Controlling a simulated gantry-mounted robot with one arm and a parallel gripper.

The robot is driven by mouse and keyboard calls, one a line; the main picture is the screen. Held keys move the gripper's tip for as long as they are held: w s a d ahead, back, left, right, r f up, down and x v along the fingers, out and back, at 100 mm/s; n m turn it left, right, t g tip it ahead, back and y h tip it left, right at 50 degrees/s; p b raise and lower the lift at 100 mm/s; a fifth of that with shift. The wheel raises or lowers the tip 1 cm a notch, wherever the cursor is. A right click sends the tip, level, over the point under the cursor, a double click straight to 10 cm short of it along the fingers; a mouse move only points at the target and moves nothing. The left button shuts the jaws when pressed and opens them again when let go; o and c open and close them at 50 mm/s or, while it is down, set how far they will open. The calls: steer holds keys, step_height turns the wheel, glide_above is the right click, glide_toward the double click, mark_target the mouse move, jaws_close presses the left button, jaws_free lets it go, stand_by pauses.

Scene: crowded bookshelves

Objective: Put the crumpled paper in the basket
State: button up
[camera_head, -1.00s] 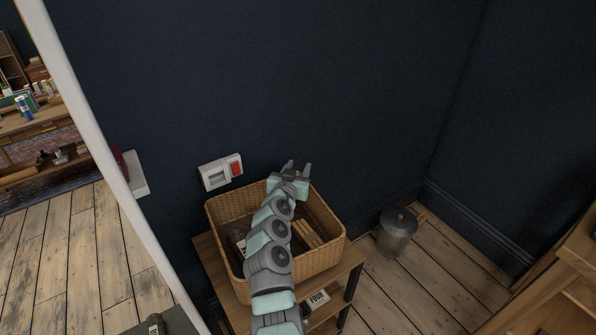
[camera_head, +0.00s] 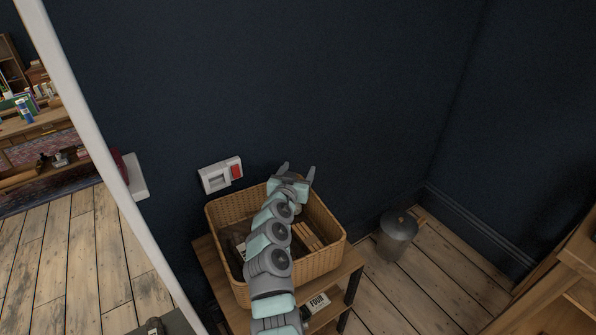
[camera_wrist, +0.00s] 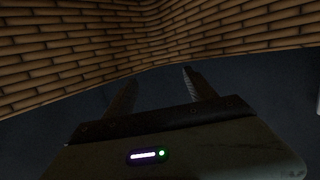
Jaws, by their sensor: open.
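The wicker basket (camera_head: 322,263) stands on a small wooden shelf table against the dark wall. My gripper (camera_head: 299,170) is above the basket's far rim, near the wall, with its fingers spread open and nothing seen between them. The basket's woven wall also shows in the wrist view (camera_wrist: 150,40), and my open fingers (camera_wrist: 157,88) stand below it in that picture. My arm crosses over the basket and hides part of its inside. I cannot make out the crumpled paper in either view.
Wooden-looking items (camera_head: 308,236) lie inside the basket. A red and white wall switch (camera_head: 221,174) is behind it at left. A metal bin (camera_head: 397,235) stands on the floor to the right. A white post (camera_head: 95,140) is at left. Floor between bin and right-hand shelf (camera_head: 560,290) is clear.

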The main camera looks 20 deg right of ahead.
steer(key=p+v, duration=0.3)
steer(key=v, duration=0.9)
steer(key=shift+r, duration=0.25)
